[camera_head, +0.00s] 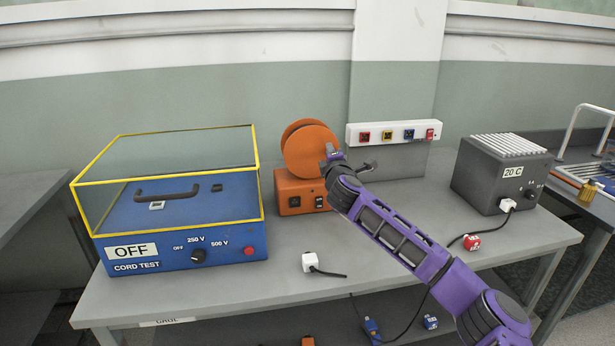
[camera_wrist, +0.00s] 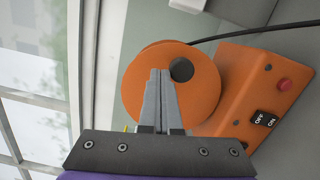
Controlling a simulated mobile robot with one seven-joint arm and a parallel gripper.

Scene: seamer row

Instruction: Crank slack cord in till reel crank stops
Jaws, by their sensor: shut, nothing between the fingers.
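The orange reel (camera_head: 312,152) stands upright on an orange box (camera_head: 290,187) at the table's middle back. In the wrist view the reel's round face (camera_wrist: 205,105) fills the centre, with a dark round spot (camera_wrist: 181,69) on it. I cannot tell whether this spot is a crank knob or a hole. A black cord (camera_wrist: 262,30) runs from the reel's top to the upper right. My gripper (camera_wrist: 160,72) is shut and empty, its fingertips in front of the reel face just left of the dark spot. I cannot tell whether they touch it.
The box has an OFF/ON switch (camera_wrist: 265,118) and a red button (camera_wrist: 284,84). A blue cord tester (camera_head: 170,245) with a yellow-framed clear cover stands left. A grey heater box (camera_head: 485,180) stands right. A white plug (camera_head: 309,262) lies in front; a socket strip (camera_head: 375,134) is behind.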

